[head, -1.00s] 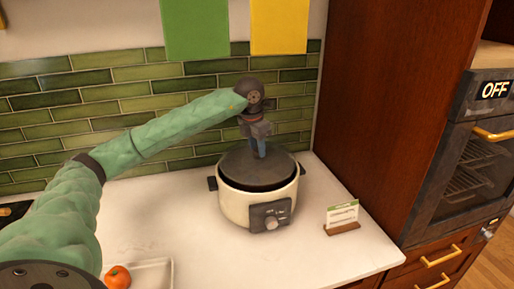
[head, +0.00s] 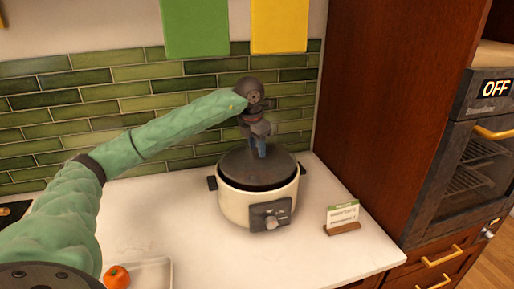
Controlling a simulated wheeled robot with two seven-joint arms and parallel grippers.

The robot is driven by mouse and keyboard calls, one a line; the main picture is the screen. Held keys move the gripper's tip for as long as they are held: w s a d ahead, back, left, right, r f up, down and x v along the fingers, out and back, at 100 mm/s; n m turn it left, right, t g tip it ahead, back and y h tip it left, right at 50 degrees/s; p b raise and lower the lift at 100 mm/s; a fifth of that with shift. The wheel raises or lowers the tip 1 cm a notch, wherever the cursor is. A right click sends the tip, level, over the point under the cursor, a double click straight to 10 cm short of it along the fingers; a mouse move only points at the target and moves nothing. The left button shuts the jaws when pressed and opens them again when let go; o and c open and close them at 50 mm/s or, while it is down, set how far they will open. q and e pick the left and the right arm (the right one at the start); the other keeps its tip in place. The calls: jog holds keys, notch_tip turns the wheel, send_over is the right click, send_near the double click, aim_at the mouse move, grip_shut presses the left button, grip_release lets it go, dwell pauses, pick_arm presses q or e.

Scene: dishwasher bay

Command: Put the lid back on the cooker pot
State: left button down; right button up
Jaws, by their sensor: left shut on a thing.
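The cooker pot (head: 240,208) stands on the white counter near the wooden cabinet. It has a cream body, dark side handles and a grey control panel with a knob in front. The dark round lid (head: 240,168) lies over the pot's mouth, roughly level. I cannot tell whether it is fully seated all round. My left gripper (head: 259,152) points down from above and is shut on the lid near its middle. The fingers hide the part they grip. My right gripper is not in view.
A small card on a wooden stand (head: 342,229) is right of the pot. A white tray (head: 157,265) with an orange fruit (head: 117,277) is at the front left. Green tiles (head: 100,95) rise behind, and a wooden cabinet side (head: 380,110) stands right. The counter between tray and pot is clear.

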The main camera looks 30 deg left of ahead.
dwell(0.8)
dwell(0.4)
pick_arm(q)
jog(key=shift+c, duration=2.3)
grip_release()
jog(key=shift+r, duration=0.1)
jog(key=shift+r+p, duration=1.05)
jog(key=shift+r, duration=2.35)
grip_shut()
